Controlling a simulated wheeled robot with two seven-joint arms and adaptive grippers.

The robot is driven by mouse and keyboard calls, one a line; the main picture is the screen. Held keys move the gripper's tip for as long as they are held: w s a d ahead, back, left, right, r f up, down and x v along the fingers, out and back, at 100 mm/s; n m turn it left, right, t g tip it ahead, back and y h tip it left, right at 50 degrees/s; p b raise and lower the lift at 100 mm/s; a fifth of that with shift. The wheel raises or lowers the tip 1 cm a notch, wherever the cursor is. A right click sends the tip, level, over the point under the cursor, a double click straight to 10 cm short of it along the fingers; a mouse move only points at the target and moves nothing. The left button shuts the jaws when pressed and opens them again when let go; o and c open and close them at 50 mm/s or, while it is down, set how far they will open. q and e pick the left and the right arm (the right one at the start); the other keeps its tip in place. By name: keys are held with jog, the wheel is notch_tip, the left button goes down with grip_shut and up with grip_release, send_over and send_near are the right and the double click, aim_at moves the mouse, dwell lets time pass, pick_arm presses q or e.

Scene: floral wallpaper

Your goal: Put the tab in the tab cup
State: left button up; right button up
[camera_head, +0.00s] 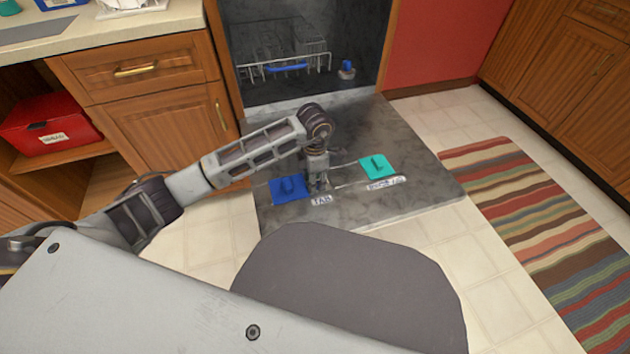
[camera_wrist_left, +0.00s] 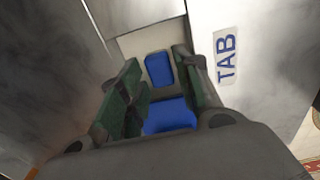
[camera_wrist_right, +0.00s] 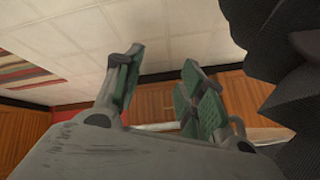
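The blue lid (camera_head: 290,189) with a raised handle lies on the open dishwasher door, beside the TAB label (camera_head: 321,201). My left gripper (camera_head: 319,184) is low over the door, just right of this lid. In the left wrist view, a small blue block, seemingly the tab (camera_wrist_left: 158,70), shows in a pale recess that looks like the tab cup (camera_wrist_left: 131,46). My left fingers stand apart on either side, with the nearer blue surface of the lid (camera_wrist_left: 170,116) between them. Whether the tab rests on the bottom is unclear. My right gripper (camera_wrist_right: 160,80) is open and empty.
A teal lid (camera_head: 377,166) with a handle sits right of my left gripper, above the RINSE AID label (camera_head: 386,184). The dishwasher holds a rack (camera_head: 285,68). A red box (camera_head: 50,123) is on the left shelf; a striped rug (camera_head: 550,230) lies right.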

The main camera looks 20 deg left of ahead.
pick_arm(q)
notch_tip(320, 180, up, 11)
jog(key=p, duration=0.4)
pick_arm(e)
notch_tip(320, 180, up, 7)
jog(key=d+g+h, duration=0.1)
jog(key=shift+s+d+n, duration=0.15)
jog(key=shift+d+n, duration=0.05)
jog(key=shift+n, duration=0.1)
dwell(0.8)
